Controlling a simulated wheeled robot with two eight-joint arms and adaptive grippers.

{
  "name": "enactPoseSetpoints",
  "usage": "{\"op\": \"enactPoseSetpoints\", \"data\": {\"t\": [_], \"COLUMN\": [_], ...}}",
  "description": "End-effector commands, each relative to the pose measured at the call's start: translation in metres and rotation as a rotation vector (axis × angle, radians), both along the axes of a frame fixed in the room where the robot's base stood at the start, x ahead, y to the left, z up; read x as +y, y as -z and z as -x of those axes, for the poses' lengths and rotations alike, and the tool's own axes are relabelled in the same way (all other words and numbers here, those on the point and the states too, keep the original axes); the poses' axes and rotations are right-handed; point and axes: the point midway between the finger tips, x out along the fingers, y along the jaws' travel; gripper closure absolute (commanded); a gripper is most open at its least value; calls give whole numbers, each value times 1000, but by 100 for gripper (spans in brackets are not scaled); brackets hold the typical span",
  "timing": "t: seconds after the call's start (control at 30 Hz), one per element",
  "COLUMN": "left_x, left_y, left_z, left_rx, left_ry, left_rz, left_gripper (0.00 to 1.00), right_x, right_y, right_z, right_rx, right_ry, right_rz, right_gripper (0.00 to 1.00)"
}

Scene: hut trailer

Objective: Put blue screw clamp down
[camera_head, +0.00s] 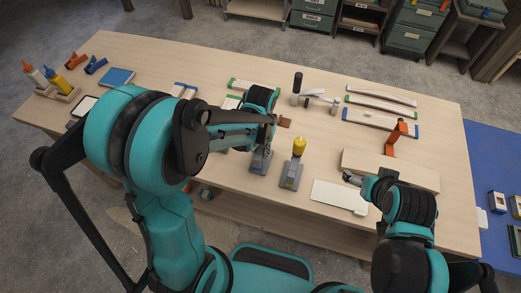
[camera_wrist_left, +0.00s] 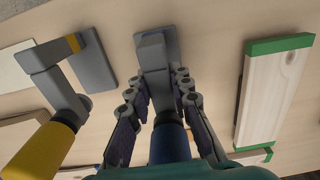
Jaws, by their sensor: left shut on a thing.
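The blue screw clamp shows its grey body (camera_head: 260,160) below my left gripper (camera_head: 268,128) in the head view, near the front edge of the table. In the left wrist view its grey frame (camera_wrist_left: 154,60) and blue handle (camera_wrist_left: 170,143) lie between the fingers of my left gripper (camera_wrist_left: 160,100), which are closed around it. In the head view the arm hides the handle. The clamp's foot is at or close to the tabletop; I cannot tell if it touches. My right gripper (camera_head: 353,178) is low by the table's front right; its fingers are too small to read.
A yellow-handled screw clamp (camera_head: 292,172) stands just right of the blue one. A white board (camera_head: 335,196) and a wooden block (camera_head: 400,170) lie farther right on the table (camera_head: 325,150).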

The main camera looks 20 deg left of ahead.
Motion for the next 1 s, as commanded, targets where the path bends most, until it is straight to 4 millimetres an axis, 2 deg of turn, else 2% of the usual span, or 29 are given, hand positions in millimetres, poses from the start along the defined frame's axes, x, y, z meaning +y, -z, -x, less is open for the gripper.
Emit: {"op": "enactPoseSetpoints", "data": {"t": [0.1,0.13,0.2,0.5,0.63,0.77,1.0], "left_x": [0,0,0,0,0,0,0], "left_y": [3,4,3,2,-7,-31,-85], "left_z": [0,0,0,0,0,0,0], "left_rx": [0,0,0,0,0,0,0], "left_ry": [0,0,0,0,0,0,0], "left_rz": [0,0,0,0,0,0,0], "left_gripper": [100,77,59,59,59,59,59], "right_x": [0,0,0,0,0,0,0], "right_y": [4,4,3,2,-3,-11,-25], "right_z": [0,0,0,0,0,0,0], "right_rx": [0,0,0,0,0,0,0], "right_ry": [0,0,0,0,0,0,0], "right_rz": [0,0,0,0,0,0,0], "right_gripper": [20,20,20,20,20,20,20]}}
